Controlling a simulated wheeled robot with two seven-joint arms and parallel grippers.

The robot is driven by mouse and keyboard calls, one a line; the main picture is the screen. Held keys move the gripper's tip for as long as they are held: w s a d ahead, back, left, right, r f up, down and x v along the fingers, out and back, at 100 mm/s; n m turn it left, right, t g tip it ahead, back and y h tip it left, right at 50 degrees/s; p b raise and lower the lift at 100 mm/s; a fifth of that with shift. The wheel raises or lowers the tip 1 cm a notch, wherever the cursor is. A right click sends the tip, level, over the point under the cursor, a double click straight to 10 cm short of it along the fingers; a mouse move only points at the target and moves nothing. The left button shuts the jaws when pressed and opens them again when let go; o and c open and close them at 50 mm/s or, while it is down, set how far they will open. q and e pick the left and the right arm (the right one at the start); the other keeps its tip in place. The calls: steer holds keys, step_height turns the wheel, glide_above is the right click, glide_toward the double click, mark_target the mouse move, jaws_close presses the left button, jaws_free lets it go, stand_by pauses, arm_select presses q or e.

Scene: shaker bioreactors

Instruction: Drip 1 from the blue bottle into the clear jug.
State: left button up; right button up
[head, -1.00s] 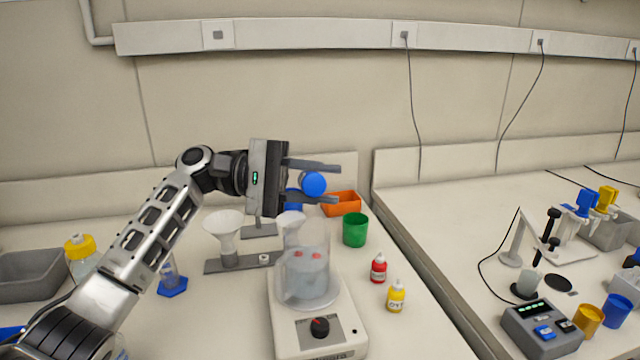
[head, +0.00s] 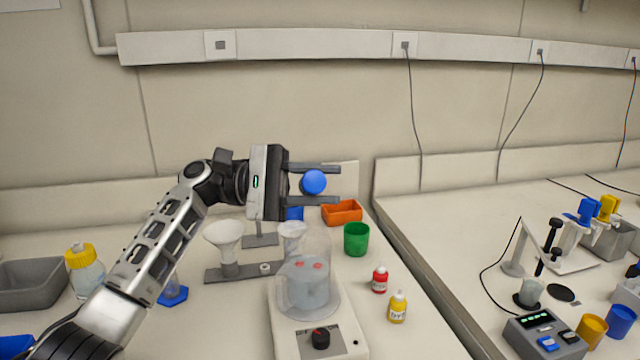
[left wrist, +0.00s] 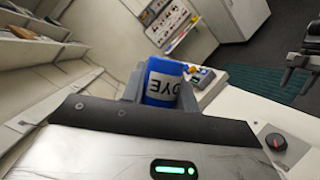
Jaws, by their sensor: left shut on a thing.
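My left gripper (head: 318,183) is shut on the blue bottle (head: 313,182) and holds it in the air above and behind the clear jug. In the head view only the bottle's round blue end shows between the fingers. The left wrist view shows its blue body with a white "DYE" label (left wrist: 161,88), the letters upside down. Pale liquid and two red spots show in the jug.
A red bottle (head: 380,280) and a yellow bottle (head: 397,307) stand right of the jug. A green cup (head: 356,239) and orange bin (head: 342,212) stand behind. A funnel stand (head: 225,240) is left of the jug. A gap separates the right bench.

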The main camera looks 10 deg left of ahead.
stand_by(0.4)
arm_select(q)
steer(key=shift+r+m+y+b, duration=0.25)
steer(key=shift+m+y+b, duration=0.25)
steer(key=shift+m, duration=0.5)
steer(key=shift+r+m, duration=0.3)
steer(key=shift+m, duration=0.4)
